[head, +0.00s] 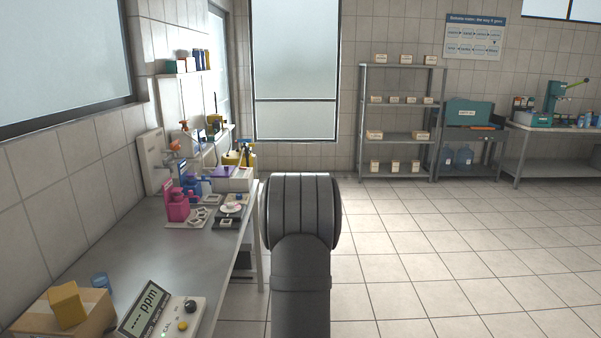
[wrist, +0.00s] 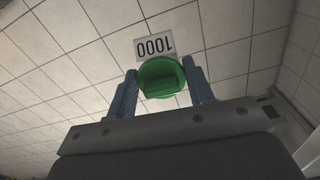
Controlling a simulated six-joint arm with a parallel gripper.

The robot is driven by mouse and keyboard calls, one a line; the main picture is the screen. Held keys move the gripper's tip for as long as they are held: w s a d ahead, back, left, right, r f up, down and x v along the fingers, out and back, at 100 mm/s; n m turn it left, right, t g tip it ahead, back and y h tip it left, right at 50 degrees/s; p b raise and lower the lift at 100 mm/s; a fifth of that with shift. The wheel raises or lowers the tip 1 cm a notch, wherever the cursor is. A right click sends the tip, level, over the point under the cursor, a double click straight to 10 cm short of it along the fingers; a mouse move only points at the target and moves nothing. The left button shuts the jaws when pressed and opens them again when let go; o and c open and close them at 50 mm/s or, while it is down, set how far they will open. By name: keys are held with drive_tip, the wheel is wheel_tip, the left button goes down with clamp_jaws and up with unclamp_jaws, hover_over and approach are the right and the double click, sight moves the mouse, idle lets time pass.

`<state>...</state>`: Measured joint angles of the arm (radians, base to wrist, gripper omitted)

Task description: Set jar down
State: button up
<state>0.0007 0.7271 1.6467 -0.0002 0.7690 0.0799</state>
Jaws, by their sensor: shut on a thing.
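In the wrist view, my gripper (wrist: 160,92) is shut on a jar, one finger on each side of it. The jar's round green lid (wrist: 161,77) faces the camera, with a raised bar across it. The rest of the jar is hidden behind the lid. In the head view my dark arm stands in the middle, and neither the gripper nor the jar can be seen there.
A grey bench (head: 150,240) runs along the left wall. A shelf rack (head: 398,105) stands at the back. The tiled floor at right is clear.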

drive_tip(key=shift+n, duration=0.5)
drive_tip(key=s+f, duration=0.1)
drive_tip(key=f, duration=0.1)
drive_tip(key=s+f, duration=0.1)
drive_tip(key=shift+s+f, duration=0.3)
drive_tip(key=shift+f, duration=0.1)
drive_tip(key=w+a+r+m, duration=0.25)
drive_tip(key=w+r, duration=0.65)
drive_tip(key=r, duration=0.5)
drive_tip(key=w+a+r+n, duration=0.2)
drive_tip(key=w+a+r, duration=0.2)
drive_tip(key=w+a, duration=0.3)
drive_tip(key=w+a+r+n, duration=0.1)
drive_tip(key=a+n, duration=0.1)
drive_tip(key=a, duration=1)
drive_tip(key=w+a+r+n, duration=0.1)
drive_tip(key=a+r+n, duration=0.15)
drive_tip(key=a, duration=0.95)
drive_tip(key=s+a+n, duration=0.3)
drive_tip(key=s+a, duration=0.1)
drive_tip(key=a, duration=0.5)
drive_tip(key=s+a+n, duration=0.2)
drive_tip(key=s+a, duration=0.1)
drive_tip(key=a, duration=0.7)
drive_tip(key=shift+s+d+f, duration=0.1)
drive_tip(key=shift+f, duration=3.2)
drive_tip(key=shift+f, duration=0.6)
